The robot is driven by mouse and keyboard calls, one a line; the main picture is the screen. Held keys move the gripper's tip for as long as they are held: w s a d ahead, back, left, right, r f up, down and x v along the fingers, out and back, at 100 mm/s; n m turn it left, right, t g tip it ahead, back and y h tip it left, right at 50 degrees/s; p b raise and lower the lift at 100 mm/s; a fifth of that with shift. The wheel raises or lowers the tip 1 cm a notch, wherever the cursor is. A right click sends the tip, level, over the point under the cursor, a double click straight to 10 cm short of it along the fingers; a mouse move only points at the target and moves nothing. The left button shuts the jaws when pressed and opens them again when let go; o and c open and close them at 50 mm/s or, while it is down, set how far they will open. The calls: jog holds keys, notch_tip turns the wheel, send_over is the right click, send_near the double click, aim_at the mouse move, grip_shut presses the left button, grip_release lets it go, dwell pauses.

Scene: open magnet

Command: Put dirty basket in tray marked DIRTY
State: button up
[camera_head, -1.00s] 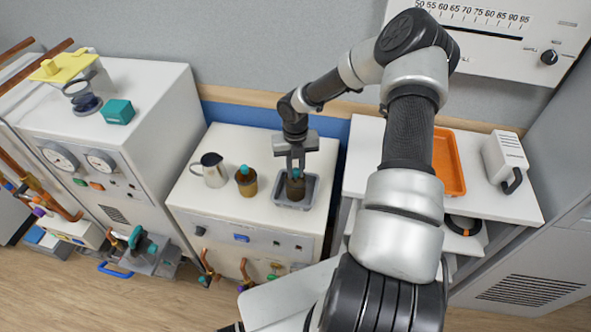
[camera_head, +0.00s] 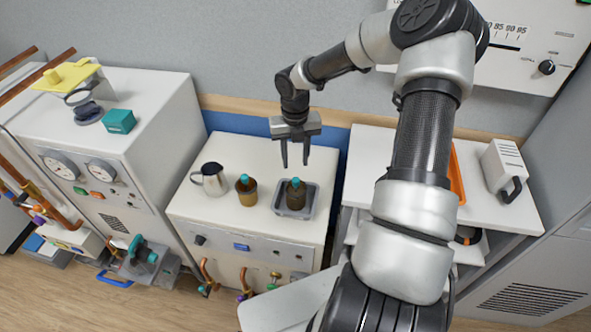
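A grey tray (camera_head: 280,209) sits on the white middle cabinet. A dark brown basket (camera_head: 295,197) with a teal top stands upright in it. A second, lighter brown basket (camera_head: 247,195) with a teal top stands on the cabinet to the left of the tray. My gripper (camera_head: 295,165) is open and empty above the tray, its fingers pointing down and apart from the basket there. I cannot read any DIRTY marking on the tray. An orange tray (camera_head: 456,175) on the right-hand table is mostly hidden behind my arm.
A metal jug (camera_head: 211,179) stands left of the lighter basket. A white device (camera_head: 504,168) stands on the right table (camera_head: 372,149). A taller cabinet with gauges (camera_head: 160,120) is at the left. The front of the middle cabinet top is clear.

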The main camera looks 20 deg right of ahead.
notch_tip(320, 180, up, 2)
jog(key=shift+r, duration=0.2)
